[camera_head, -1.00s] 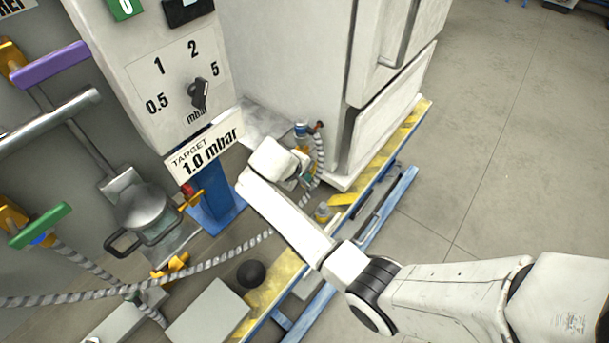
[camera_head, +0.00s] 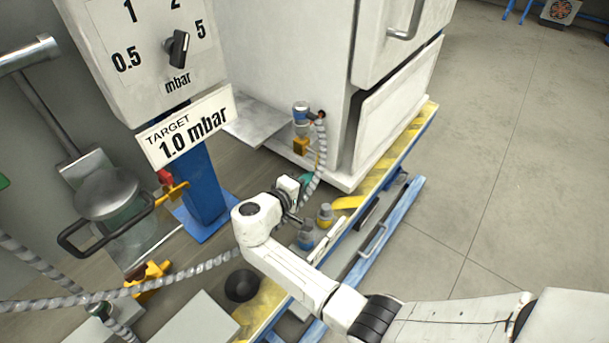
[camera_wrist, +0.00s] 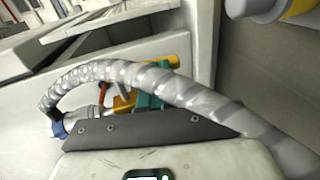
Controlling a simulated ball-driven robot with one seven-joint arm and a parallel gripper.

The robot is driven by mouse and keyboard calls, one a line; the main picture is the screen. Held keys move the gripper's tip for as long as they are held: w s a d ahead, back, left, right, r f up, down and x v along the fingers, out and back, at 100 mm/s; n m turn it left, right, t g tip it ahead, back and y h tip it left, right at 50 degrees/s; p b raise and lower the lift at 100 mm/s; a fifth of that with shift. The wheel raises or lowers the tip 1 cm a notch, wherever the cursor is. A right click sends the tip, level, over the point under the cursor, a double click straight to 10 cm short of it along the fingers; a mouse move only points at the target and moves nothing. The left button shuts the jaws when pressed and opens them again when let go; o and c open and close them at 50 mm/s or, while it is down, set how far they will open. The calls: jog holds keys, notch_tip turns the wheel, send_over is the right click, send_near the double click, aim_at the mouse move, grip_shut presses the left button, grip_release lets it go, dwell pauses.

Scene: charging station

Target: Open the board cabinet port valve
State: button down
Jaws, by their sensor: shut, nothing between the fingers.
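The white cabinet (camera_head: 285,60) has a port valve (camera_head: 301,112) low on its front, with a blue and grey body and a yellow part (camera_head: 300,146) below it. A grey striped hose (camera_head: 321,150) hangs from a fitting beside it. My gripper (camera_head: 293,205) is in front of and below the valve, apart from it and close to the hose; it looks shut and empty. In the wrist view the hose (camera_wrist: 150,78) arches across the picture to a blue fitting (camera_wrist: 58,128). Yellow and teal parts (camera_wrist: 148,102) and a thin red part show behind it. I cannot tell whether the valve is open.
A gauge panel (camera_head: 170,75) with a black knob (camera_head: 179,49) and a "TARGET 1.0 mbar" sign (camera_head: 187,127) stand at left. A yellow-blue platform edge (camera_head: 392,150) runs beside the cabinet. Blue and yellow capped parts (camera_head: 324,215) stand beside my gripper. Open floor lies right.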

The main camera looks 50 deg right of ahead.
jog(key=shift+d+f+b, duration=0.35)
jog(key=shift+d, duration=0.15)
dwell(0.5)
